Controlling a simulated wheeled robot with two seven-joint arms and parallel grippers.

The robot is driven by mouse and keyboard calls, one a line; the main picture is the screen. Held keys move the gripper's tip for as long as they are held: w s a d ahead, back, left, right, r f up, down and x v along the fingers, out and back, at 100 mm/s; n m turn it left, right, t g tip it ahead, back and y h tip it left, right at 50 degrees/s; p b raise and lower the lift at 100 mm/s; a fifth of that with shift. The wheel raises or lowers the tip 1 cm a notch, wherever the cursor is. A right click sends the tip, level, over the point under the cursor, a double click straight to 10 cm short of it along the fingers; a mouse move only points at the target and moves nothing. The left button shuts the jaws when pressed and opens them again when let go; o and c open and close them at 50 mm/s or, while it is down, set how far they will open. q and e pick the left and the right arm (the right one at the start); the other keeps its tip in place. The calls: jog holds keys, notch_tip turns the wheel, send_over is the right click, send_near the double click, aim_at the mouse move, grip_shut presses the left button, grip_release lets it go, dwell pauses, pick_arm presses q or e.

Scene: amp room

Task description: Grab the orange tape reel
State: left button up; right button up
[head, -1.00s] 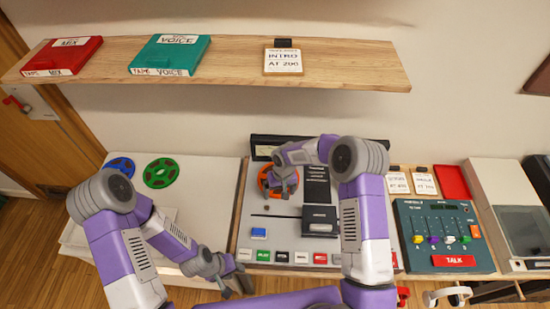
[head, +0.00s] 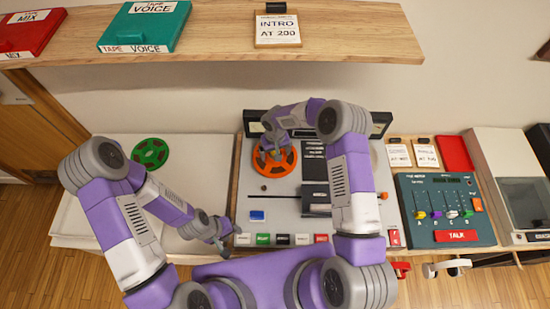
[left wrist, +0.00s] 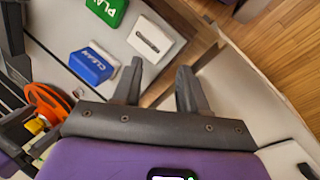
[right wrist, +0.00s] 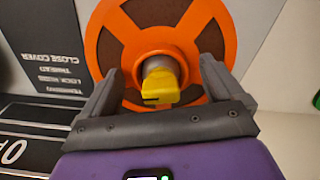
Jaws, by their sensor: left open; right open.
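The orange tape reel (head: 275,162) lies flat on the left part of the tape machine's top (head: 270,190). In the right wrist view the orange reel (right wrist: 128,45) fills the upper middle, with a yellow-capped hub at its centre. My right gripper (head: 272,150) is over the reel; its open fingers (right wrist: 155,88) stand to either side of the yellow hub in that view. I cannot tell whether they touch the reel. My left gripper (head: 222,240) is open and empty near the machine's front left corner; its fingers show in the left wrist view (left wrist: 160,85).
A green reel (head: 150,152) lies on the white counter at left. A shelf (head: 220,45) with a red box (head: 30,32) and a teal box (head: 145,25) runs above. A mixer (head: 445,208) stands at right. Coloured buttons (head: 282,239) line the machine's front.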

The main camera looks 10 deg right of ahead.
jog(key=shift+w, duration=0.1)
jog(key=c, duration=1.4)
jog(key=shift+r, duration=0.1)
